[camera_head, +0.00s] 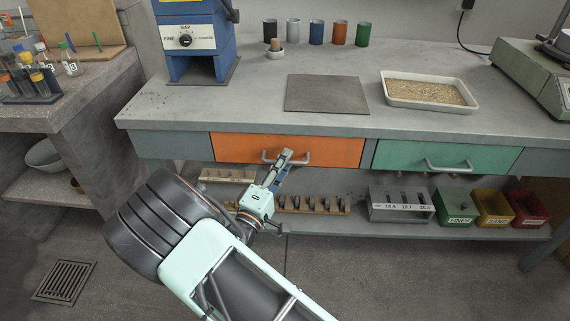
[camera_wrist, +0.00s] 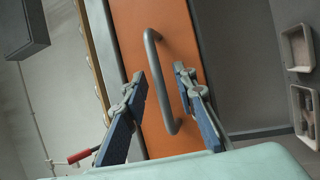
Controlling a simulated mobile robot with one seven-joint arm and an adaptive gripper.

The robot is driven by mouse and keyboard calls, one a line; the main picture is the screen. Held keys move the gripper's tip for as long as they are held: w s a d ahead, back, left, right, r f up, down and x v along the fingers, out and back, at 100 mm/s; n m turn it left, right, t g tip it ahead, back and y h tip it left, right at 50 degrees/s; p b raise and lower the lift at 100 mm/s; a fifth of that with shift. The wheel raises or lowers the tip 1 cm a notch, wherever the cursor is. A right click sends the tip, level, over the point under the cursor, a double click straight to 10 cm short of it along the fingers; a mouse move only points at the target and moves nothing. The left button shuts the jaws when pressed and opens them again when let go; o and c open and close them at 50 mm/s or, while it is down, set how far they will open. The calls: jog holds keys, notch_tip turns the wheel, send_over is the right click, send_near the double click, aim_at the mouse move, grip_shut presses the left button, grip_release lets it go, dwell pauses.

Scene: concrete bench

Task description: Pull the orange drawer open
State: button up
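The orange drawer (camera_head: 335,152) sits under the bench top, its front about level with the green drawer beside it; it looks closed. Its grey bar handle (camera_head: 267,157) is partly hidden by my gripper (camera_head: 281,160), which reaches up to it from below. In the wrist view the orange front (camera_wrist: 190,35) fills the middle, and the handle (camera_wrist: 151,50) runs lengthwise down it. My gripper (camera_wrist: 160,76) is open, with one blue-padded finger on each side of the handle. I cannot tell whether either finger touches it.
The green drawer (camera_head: 448,157) with its own handle is to the right. A shelf below holds a wooden rack (camera_head: 315,206), a grey block (camera_head: 400,206) and small coloured bins (camera_head: 493,207). A grey mat (camera_head: 326,94) and a gravel tray (camera_head: 428,104) lie on the bench top.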

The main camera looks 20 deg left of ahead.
jog(key=shift+w, duration=0.2)
jog(key=shift+c, duration=0.2)
grip_shut()
